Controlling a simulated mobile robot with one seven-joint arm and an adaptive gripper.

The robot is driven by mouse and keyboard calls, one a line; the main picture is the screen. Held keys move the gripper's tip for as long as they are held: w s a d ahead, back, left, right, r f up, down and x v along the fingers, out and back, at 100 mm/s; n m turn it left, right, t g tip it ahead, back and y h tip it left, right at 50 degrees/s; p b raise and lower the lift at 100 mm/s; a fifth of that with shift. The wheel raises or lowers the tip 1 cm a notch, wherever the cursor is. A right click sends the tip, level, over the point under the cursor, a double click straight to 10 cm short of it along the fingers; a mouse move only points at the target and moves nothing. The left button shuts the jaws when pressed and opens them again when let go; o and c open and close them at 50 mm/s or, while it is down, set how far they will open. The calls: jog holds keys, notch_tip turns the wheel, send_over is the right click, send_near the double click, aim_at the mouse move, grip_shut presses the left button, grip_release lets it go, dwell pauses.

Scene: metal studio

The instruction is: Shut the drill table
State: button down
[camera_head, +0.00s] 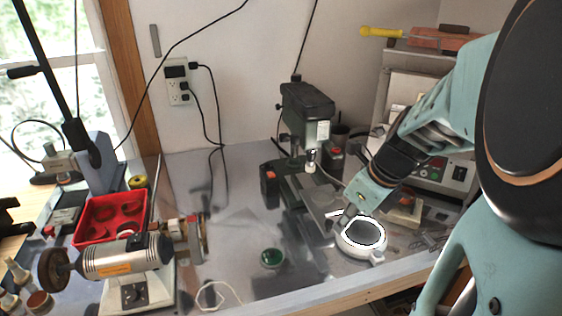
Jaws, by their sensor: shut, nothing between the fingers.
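The dark green drill press (307,115) stands at the back of the bench, with its chuck pointing down. The drill table (318,194) is a grey metal plate below and in front of the chuck. My gripper (345,220) is shut and empty, reaching in from the right at the front right edge of the drill table. I cannot tell whether its fingertips touch the plate. The gripper and wrist hide part of the table's right side. A round white-rimmed dish (361,240) with a dark middle sits just in front of the fingertips.
A red tray (110,220) and a polishing motor (125,256) are at the left. A boxy device with a control panel (448,175) is behind my arm. The middle-left bench is mostly clear.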

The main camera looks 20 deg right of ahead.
dwell(0.3)
jog(key=p, duration=0.4)
send_over(318, 206)
jog(key=s, duration=0.2)
jog(key=shift+s+d+r, duration=0.1)
jog(key=shift+s+d, duration=0.1)
jog(key=shift+d, duration=0.15)
jog(key=shift+w, duration=0.5)
jog(key=shift+s, duration=0.1)
